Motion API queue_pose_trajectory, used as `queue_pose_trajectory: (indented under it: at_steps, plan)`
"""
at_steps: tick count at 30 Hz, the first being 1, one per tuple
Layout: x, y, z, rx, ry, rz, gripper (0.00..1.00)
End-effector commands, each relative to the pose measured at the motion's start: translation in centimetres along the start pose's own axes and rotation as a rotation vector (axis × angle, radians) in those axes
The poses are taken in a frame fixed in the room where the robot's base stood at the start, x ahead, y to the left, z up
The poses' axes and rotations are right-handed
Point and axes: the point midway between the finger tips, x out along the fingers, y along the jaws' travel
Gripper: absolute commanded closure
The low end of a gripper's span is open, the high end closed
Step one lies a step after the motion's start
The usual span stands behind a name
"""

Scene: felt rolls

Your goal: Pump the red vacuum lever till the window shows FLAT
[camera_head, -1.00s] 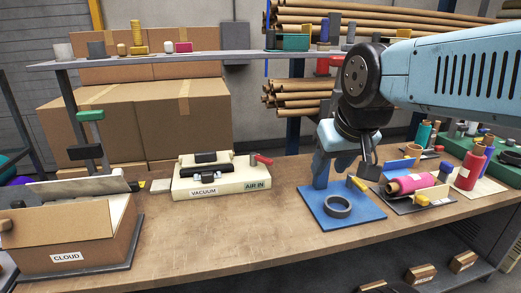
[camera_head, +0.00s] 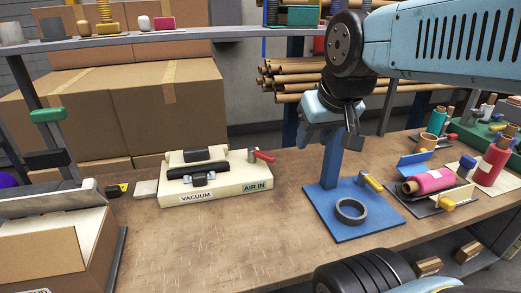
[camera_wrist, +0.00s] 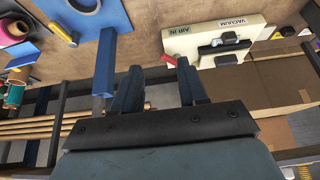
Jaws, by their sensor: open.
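The cream vacuum unit (camera_head: 228,183), labelled VACUUM and AIR IN, sits on the wooden bench left of centre in the head view. It also shows upside down at the upper right of the wrist view (camera_wrist: 232,36). Its red lever (camera_head: 263,156) sticks out at the right rear of the unit; a bit of the red lever shows by the fingertips in the wrist view (camera_wrist: 169,60). I cannot read a FLAT sign or make out the window. My gripper (camera_head: 328,134) is open and empty, above the bench to the right of the lever, apart from it.
A blue stand (camera_head: 345,228) with an upright post and a dark ring is near my gripper. A pink roll (camera_head: 430,181) lies at the right. An open carton (camera_head: 45,265) stands at the front left. A shelf (camera_head: 150,38) crosses behind. The bench front is clear.

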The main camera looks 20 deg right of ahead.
Motion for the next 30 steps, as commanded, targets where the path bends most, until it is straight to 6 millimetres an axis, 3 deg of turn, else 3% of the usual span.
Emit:
queue_pose_trajectory:
  at_steps: [3, 7, 14, 23, 30]
  plan:
    - [0.0, 0.0, -0.2, -0.003, -0.003, 0.000, 0.47]
    - [0.3, 0.0, -1.3, -0.025, -0.022, -0.002, 0.47]
    - [2.0, -0.3, -5.4, -0.113, -0.094, -0.011, 0.47]
    - [5.7, -0.2, -11.1, -0.244, -0.195, -0.033, 0.47]
    - [9.9, -0.1, -15.2, -0.347, -0.274, -0.058, 0.47]
